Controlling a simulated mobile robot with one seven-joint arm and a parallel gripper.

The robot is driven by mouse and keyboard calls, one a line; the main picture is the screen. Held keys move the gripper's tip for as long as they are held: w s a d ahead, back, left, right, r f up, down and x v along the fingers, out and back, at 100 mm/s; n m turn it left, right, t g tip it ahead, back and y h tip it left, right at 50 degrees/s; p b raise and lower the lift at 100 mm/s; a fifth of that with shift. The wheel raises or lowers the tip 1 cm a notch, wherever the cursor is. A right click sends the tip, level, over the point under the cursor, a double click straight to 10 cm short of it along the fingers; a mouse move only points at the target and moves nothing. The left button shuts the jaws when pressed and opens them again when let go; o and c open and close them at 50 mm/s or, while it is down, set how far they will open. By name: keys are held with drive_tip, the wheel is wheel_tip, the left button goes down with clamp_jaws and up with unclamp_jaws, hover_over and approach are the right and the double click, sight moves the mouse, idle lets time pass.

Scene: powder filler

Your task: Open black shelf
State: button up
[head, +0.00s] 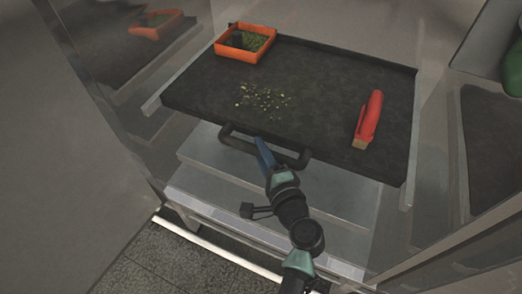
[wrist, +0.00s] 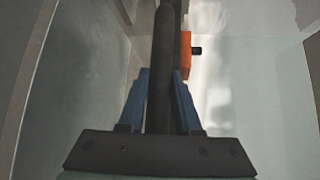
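The black shelf (head: 320,105) is a dark flat tray between pale rails in the head view. Its black loop handle (head: 295,158) stands out from the front edge. My gripper (head: 260,142) is at the left-middle part of this handle. In the wrist view, the blue fingers of my gripper (wrist: 160,95) lie on both sides of the dark handle bar (wrist: 161,110), with little or no gap visible. The fingers look shut on the bar. The exact contact at the fingertips is hard to see.
An orange box (head: 246,43) with greenish contents stands at the shelf's back left. A red-handled brush (head: 368,120) lies at the right. Yellowish crumbs (head: 264,100) are scattered between them. Glossy walls flank the shelf. Pale steps or panels (head: 250,185) are below it.

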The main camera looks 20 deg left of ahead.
clamp_jaws()
idle(1.0)
